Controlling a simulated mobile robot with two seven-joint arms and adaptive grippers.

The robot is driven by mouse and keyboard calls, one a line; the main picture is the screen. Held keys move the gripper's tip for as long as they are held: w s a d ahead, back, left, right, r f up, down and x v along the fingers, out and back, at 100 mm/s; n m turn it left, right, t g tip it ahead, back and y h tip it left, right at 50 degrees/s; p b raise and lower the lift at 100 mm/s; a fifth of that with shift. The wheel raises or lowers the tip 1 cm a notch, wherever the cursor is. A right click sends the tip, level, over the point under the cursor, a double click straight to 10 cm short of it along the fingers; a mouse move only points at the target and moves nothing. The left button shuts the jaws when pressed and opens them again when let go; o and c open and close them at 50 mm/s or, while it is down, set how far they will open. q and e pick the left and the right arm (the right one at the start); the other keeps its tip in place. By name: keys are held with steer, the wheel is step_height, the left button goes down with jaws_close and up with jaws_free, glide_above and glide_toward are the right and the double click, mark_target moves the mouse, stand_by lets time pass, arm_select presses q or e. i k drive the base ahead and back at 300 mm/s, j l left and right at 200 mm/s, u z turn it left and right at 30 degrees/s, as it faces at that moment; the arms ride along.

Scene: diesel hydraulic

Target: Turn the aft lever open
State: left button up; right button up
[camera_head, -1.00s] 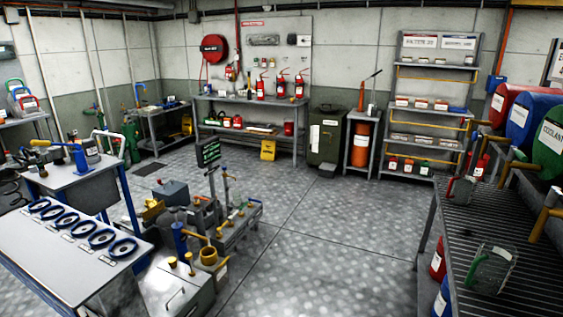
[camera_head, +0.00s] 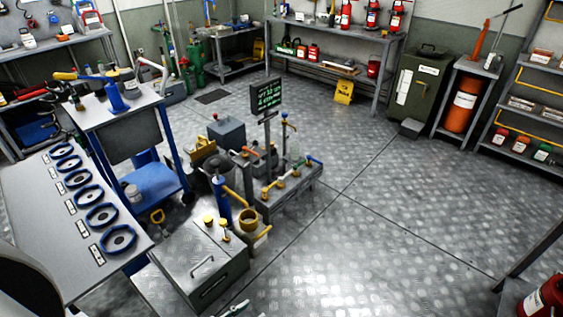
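The hydraulic unit stands on the floor near the middle of the head view, with a low grey manifold tray (camera_head: 291,201). Small coloured handles sit along it: an orange-red one (camera_head: 249,151), a yellow one (camera_head: 281,184) and a blue one (camera_head: 315,159). I cannot tell which is the aft lever, or whether it is open, at this size. A dark display with green text (camera_head: 266,97) stands on a post above the unit. Neither of my grippers can be made out in the view.
A grey table with several blue-rimmed rings (camera_head: 118,238) is at the left, beside a blue cart (camera_head: 152,186). A grey tank (camera_head: 206,262) with yellow caps stands in front of the unit. The metal floor (camera_head: 390,225) right of the unit is clear.

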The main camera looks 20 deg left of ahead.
mark_target(265, 191)
steer(key=i+l+u, duration=0.1)
steer(key=i+u, duration=0.3)
steer(key=i+l+u, duration=0.35)
steer(key=i, duration=0.25)
steer(key=i+l+u, duration=0.8)
steer(key=i+l, duration=0.2)
steer(key=l, duration=0.15)
steer(key=i+l+u, duration=0.1)
steer(key=l, duration=0.25)
steer(key=i, duration=0.1)
